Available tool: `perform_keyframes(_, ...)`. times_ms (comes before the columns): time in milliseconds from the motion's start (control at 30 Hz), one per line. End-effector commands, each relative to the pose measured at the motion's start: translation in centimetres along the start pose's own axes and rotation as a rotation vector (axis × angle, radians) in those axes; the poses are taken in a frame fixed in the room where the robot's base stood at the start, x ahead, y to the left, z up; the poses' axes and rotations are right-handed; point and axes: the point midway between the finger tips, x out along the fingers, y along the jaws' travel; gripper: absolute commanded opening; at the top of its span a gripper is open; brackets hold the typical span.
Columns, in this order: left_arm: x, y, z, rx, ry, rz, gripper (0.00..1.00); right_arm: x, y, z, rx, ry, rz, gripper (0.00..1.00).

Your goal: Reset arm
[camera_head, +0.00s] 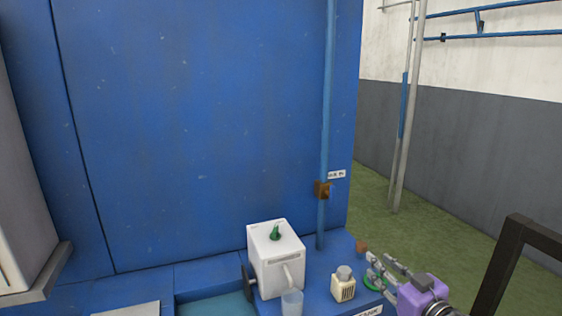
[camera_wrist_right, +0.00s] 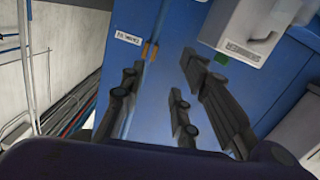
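My right gripper (camera_head: 384,264), with a purple body, is at the lower right of the head view, over the right end of the blue ledge (camera_head: 338,250). Its dark fingers look spread with nothing held between them; they also show in the right wrist view (camera_wrist_right: 162,66) against a blue surface. A small round green thing (camera_head: 374,284) lies just below the fingers; whether they touch it I cannot tell. My left gripper is not in view.
A white box (camera_head: 262,270) with a green top piece (camera_head: 275,233) stands on the ledge. A clear cup (camera_head: 292,302) and a cream container (camera_head: 343,288) are close by. A blue pole (camera_head: 325,110) rises behind. Green floor (camera_head: 440,235) is open at right; a dark frame (camera_head: 505,262) stands there.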

Motion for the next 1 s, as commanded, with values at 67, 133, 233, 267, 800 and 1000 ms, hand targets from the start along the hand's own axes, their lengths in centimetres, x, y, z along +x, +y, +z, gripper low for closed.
perform_keyframes(67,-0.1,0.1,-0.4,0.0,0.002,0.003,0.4,-1.8,-1.9,4.0,-0.005,-0.065,0.012,0.29)
perform_keyframes(133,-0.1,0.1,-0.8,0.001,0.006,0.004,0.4,-3.6,-3.4,7.3,-0.009,-0.12,0.023,0.29)
perform_keyframes(233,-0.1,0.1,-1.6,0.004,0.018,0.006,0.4,-7.1,-6.1,12.3,-0.003,-0.208,0.042,0.29)
perform_keyframes(267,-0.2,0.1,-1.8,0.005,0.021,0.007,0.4,-8.4,-7.0,13.9,0.001,-0.238,0.048,0.29)
perform_keyframes(800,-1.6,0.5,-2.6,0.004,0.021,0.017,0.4,-33.9,-22.5,30.1,0.234,-0.705,0.208,0.29)
perform_keyframes(1000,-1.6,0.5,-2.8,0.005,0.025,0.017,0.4,-36.3,-23.3,31.0,0.254,-0.743,0.219,0.29)
